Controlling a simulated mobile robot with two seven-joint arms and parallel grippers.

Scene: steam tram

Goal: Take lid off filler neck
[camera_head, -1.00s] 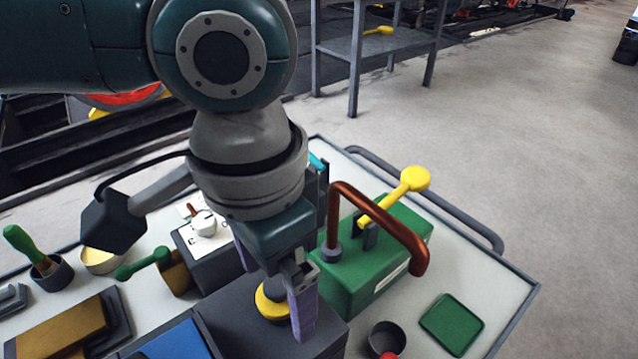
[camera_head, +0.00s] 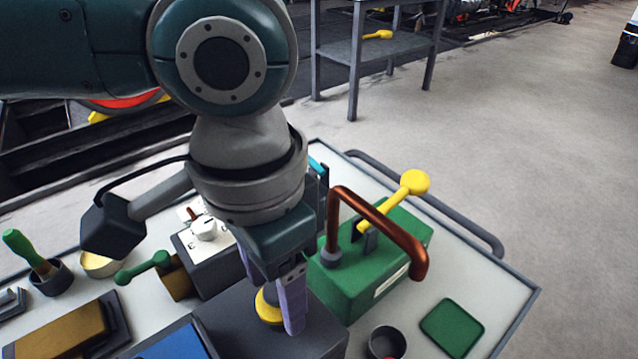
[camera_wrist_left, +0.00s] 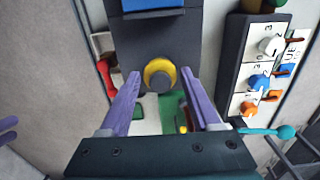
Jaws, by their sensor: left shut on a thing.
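The lid (camera_head: 267,308) is a round yellow piece with a grey middle, on top of a dark grey box (camera_head: 225,315). In the left wrist view the lid (camera_wrist_left: 160,74) sits between the tips of my purple fingers. My left gripper (camera_head: 280,305) points down and is shut on the lid. The near finger and the wrist hide part of it in the head view. The filler neck under the lid is hidden, and I cannot tell whether the lid is raised. Purple finger parts, apparently of my right gripper (camera_wrist_left: 8,130), show at the left wrist view's edge.
A green box (camera_head: 370,270) with a copper-coloured bent pipe (camera_head: 385,230) and a yellow lever (camera_head: 395,198) stands close right of the gripper. A switch box (camera_head: 205,245) is behind left. A dark cup (camera_head: 385,342) and a green tray (camera_head: 452,326) lie right.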

